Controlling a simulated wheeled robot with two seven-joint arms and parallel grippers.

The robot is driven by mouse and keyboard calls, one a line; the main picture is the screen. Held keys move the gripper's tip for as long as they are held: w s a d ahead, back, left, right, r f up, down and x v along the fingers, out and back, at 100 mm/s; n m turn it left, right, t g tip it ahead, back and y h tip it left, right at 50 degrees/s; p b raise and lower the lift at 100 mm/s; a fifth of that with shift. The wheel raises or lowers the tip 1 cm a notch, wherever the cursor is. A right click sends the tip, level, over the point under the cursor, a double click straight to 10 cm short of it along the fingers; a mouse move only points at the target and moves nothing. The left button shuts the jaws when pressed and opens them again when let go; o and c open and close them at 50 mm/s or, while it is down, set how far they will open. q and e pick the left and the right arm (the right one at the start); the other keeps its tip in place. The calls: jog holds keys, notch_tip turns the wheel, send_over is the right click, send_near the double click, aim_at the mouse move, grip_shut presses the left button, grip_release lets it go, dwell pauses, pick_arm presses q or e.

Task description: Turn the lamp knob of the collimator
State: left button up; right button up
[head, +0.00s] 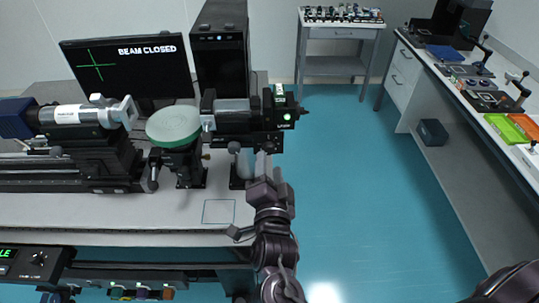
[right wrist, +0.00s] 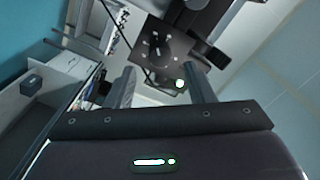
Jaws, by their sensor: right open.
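The collimator (head: 232,113) is a dark horizontal tube on the bench, with a black lamp housing at its right end. The lamp knob (head: 301,111) sticks out to the right of this housing, beside a lit green light. In the right wrist view the knob (right wrist: 157,49) shows on a black plate with white marks around it, the green light (right wrist: 180,84) below it. My right gripper (head: 264,163) is open and below the lamp housing in the head view. In the right wrist view its fingers (right wrist: 161,82) are spread and apart from the knob. My left gripper is out of view.
A round green-topped stage (head: 173,125) stands left of the collimator, facing another tube (head: 78,114). A monitor (head: 128,65) behind reads "BEAM CLOSED". A black tower (head: 220,50) stands behind the collimator. Open blue floor (head: 350,180) lies to the right.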

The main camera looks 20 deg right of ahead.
jog(key=v, duration=0.3)
jog(key=shift+s+a, duration=0.1)
jog(key=shift+s, duration=0.2)
